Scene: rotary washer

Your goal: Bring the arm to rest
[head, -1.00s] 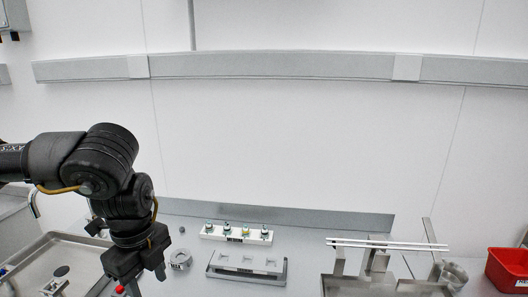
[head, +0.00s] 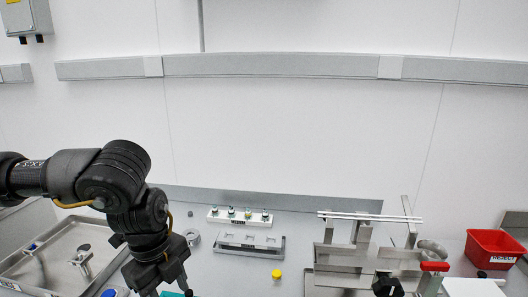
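My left arm comes in from the left edge of the head view, black and bent downward at the wrist. Its gripper (head: 167,285) points down at the bottom edge, right of the steel tray (head: 28,281). Its two fingers look spread apart, with no object visibly clamped between them. The fingertips are partly cut off by the frame. A small teal thing shows near them at the bottom edge. No arm that I can identify as my right one shows.
A white rack (head: 239,216) with several small capped items stands behind a grey holder (head: 248,243). A yellow cap (head: 277,273) lies in front. Steel fixtures (head: 365,255) with a red bar (head: 434,267), a dark shape (head: 388,286) and a red bin (head: 494,248) stand right.

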